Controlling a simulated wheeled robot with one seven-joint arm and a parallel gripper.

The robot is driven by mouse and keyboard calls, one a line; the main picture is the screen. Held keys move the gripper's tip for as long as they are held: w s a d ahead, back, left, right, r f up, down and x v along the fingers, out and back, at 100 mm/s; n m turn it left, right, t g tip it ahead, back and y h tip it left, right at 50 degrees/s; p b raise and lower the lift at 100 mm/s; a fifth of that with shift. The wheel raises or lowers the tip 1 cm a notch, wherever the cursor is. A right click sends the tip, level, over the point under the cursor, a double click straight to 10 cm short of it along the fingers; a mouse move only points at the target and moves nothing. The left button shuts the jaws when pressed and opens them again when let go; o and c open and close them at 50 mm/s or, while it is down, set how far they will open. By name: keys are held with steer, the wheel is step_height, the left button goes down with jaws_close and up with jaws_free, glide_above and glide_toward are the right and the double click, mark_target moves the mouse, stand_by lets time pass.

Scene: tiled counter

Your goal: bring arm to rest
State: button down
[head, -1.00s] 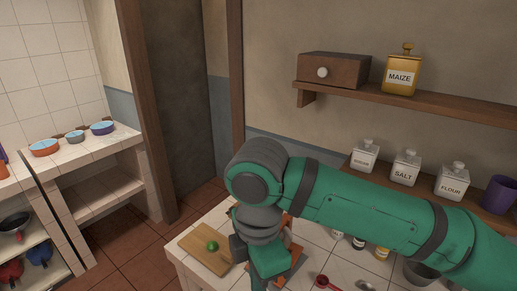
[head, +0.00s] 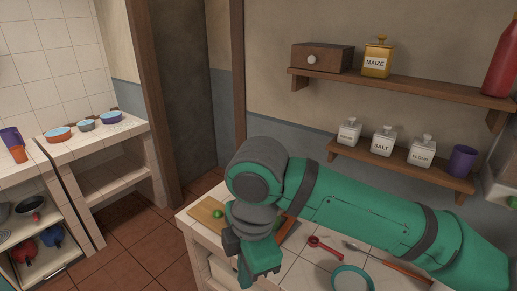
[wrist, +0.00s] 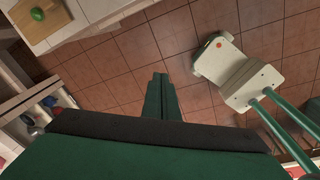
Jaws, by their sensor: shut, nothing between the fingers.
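My arm (head: 360,208) reaches in from the right in the head view, with its end bent downward at the counter's front edge. My gripper (wrist: 160,77) shows in the wrist view with its two fingers together and nothing between them. It points down at the tiled floor (wrist: 115,75), clear of the counter. In the head view the fingertips are hard to make out below the wrist.
The tiled counter (head: 308,268) holds a cutting board (head: 204,212) with a green item (head: 218,214), a red spoon (head: 322,244) and a teal-rimmed bowl (head: 352,279). Wall shelves (head: 410,92) hold jars. The floor (head: 130,235) at left is open.

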steer(key=w+a+r+m+t+y, duration=0.3)
steer(key=w+a+m+t+y, duration=0.15)
steer(key=a+y, duration=0.45)
steer(key=w+a+r+m+t+y, duration=0.35)
steer(key=w+a+y, duration=0.25)
steer(key=a, duration=0.4)
steer(key=s+d+f+m+t+h, duration=0.1)
steer(key=d+f+m+t+h, duration=0.35)
steer(key=f+m, duration=0.4)
steer(key=d+f+m+t+h, duration=0.45)
steer(key=f+m+t, duration=0.2)
steer(key=f, duration=0.25)
steer(key=s+d+f+m+g+h, duration=0.2)
steer(key=s+d+f+m+h, duration=0.3)
steer(key=s+f, duration=0.75)
steer(key=s+d+f+n+g+h, duration=0.1)
steer(key=s+d+f+n, duration=0.1)
steer(key=s, duration=0.8)
steer(key=s+d+f+n+g+h, duration=0.1)
steer(key=s+d+f+n, duration=0.2)
steer(key=s, duration=0.7)
steer(key=shift+s+d+f, duration=0.15)
steer(key=shift+s+d, duration=0.05)
steer(key=shift+d, duration=1.05)
